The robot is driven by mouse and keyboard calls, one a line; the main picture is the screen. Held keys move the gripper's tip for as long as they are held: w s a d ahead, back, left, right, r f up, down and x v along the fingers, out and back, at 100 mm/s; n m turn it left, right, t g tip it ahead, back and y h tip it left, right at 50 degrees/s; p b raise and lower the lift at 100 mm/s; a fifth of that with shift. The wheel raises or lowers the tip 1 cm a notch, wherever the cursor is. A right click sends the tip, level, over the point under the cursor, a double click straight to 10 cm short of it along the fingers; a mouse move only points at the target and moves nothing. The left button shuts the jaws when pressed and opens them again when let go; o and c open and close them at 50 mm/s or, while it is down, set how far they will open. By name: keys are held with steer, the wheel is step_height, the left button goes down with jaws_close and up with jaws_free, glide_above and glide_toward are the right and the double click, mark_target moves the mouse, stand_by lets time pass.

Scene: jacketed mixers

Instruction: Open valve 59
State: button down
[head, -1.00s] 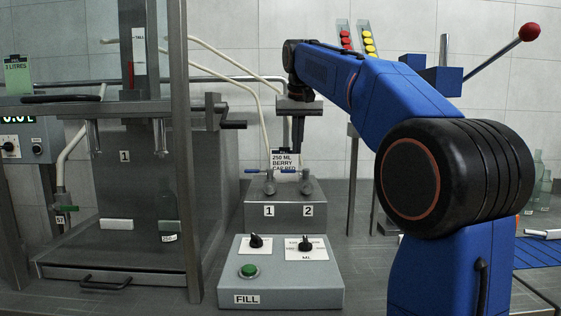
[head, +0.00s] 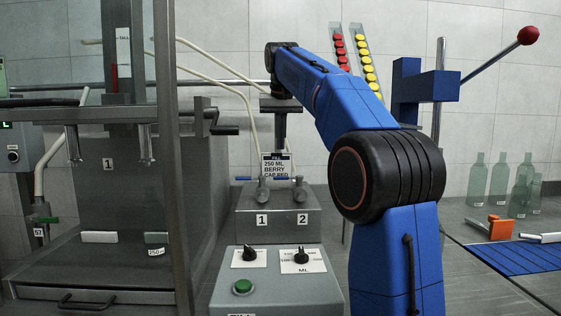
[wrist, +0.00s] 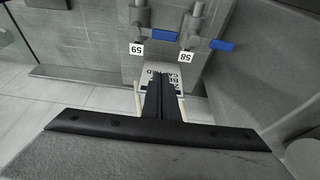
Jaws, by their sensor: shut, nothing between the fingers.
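Valve 59 is the right of two grey valves, above the "2" label; its body (head: 299,191) stands on a grey box, with a blue lever (head: 281,178) pointing left. In the wrist view, upside down, its tag "59" (wrist: 137,49) and blue lever (wrist: 165,35) show. Valve 58 (head: 263,191) stands left of it, above the "1" label; its tag "58" (wrist: 186,56) and lever (wrist: 222,45) show in the wrist view. My gripper (head: 281,148) points down above and near the valves, shut and empty, apart from both levers as far as I can see.
A card (head: 276,166) reading "250 ML BERRY CAP RED" stands behind the valves. A control box (head: 275,285) with knobs and a green button is in front. A metal frame post (head: 172,150) rises at left. Glass bottles (head: 499,178) and a blue mat (head: 520,257) lie right.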

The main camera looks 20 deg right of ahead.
mark_target(281, 178)
step_height(281, 178, down, 9)
steer(key=shift+s+a, duration=0.15)
steer(key=shift+s, duration=0.25)
stand_by(0.4)
